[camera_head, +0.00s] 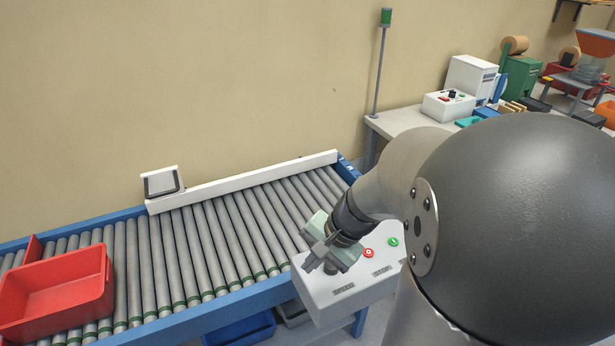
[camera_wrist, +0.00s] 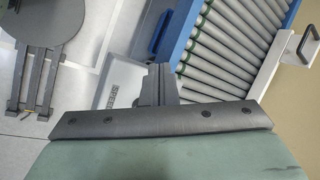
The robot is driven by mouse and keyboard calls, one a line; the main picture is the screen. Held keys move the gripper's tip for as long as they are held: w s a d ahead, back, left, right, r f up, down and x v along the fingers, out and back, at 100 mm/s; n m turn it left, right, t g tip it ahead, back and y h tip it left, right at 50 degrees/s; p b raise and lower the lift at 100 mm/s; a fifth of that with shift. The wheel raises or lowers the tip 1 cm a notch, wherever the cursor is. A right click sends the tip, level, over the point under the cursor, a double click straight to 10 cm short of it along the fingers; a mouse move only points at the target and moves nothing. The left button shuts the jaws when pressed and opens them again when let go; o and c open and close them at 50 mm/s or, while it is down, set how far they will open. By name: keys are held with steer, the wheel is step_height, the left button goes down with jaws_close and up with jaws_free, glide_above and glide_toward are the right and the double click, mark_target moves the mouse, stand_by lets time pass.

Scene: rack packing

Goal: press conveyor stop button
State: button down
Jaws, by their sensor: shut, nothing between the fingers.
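The control box (camera_head: 325,300) is a pale box beside the conveyor's near right side, with labels on its sloping face. A red stop button (camera_head: 368,253) and a green button (camera_head: 393,241) show on its top, right of my gripper. My gripper (camera_head: 320,265) is shut and empty, over the box's left part near the dark speed knob (camera_head: 331,269). In the wrist view, the shut fingers (camera_wrist: 158,82) point toward the box (camera_wrist: 120,82) by its SPEED label. The red button is hidden in that view. I cannot tell whether the fingertips touch the box.
The roller conveyor (camera_head: 185,255) runs behind and left of the box, with a blue frame and white rail. A red crate (camera_head: 60,295) sits on its left end. A grey bench (camera_head: 400,122) with machines stands at the back right.

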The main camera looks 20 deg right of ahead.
steer(key=w+d+m+t, duration=0.35)
steer(key=d+m, duration=0.25)
steer(key=d, duration=0.2)
steer(key=m+t+h, duration=0.3)
steer(key=m, duration=0.4)
glide_above(372, 254)
steer(key=f, duration=0.2)
steer(key=shift+r, duration=0.3)
steer(key=shift+f, duration=0.15)
step_height(372, 254, down, 8)
steer(key=b, duration=0.7)
steer(key=shift+f+b, duration=0.3)
steer(key=shift+b, duration=0.1)
steer(key=shift+f, duration=0.1)
steer(key=shift+f+b, duration=0.3)
steer(key=shift+b, duration=0.3)
